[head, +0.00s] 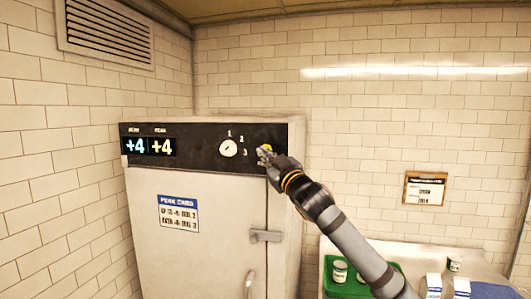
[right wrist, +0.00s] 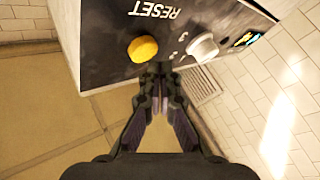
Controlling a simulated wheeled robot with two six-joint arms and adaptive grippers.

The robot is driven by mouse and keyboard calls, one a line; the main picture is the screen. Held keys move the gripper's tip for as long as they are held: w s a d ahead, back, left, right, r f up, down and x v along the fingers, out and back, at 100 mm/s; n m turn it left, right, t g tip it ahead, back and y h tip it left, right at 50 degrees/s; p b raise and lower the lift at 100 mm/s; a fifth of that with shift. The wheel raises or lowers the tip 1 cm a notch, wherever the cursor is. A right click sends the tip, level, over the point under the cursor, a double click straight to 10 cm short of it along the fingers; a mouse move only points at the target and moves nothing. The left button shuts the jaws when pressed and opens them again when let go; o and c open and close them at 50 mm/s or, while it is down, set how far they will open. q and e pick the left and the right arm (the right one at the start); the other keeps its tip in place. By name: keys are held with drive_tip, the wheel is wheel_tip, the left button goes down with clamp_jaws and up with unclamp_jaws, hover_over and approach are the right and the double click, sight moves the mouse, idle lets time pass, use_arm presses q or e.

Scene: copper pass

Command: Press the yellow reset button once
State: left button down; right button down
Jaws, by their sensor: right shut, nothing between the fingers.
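The yellow reset button (right wrist: 143,49) is a round knob on the black control panel (right wrist: 100,30), beside the upside-down word RESET in the right wrist view. In the head view the button (head: 267,148) shows only in part, at the panel's right end behind my gripper. My right gripper (right wrist: 158,70) is shut and empty. Its fingertips are close to the button, a little below and right of it in the right wrist view; I cannot tell whether they touch it. In the head view my right gripper (head: 266,160) is at the panel's right end. My left gripper is not in view.
The panel tops a pale cabinet (head: 200,255) with a handle and a peak card (head: 179,214). A white dial (head: 228,149) sits left of the button. Two displays (head: 149,146) read +4. A green tray (head: 340,285) with jars stands at lower right.

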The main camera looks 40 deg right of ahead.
drive_tip(key=shift+a, duration=0.1)
drive_tip(key=shift+s+a+b, duration=0.8)
drive_tip(key=shift+s+a, duration=0.8)
drive_tip(key=shift+a, duration=0.25)
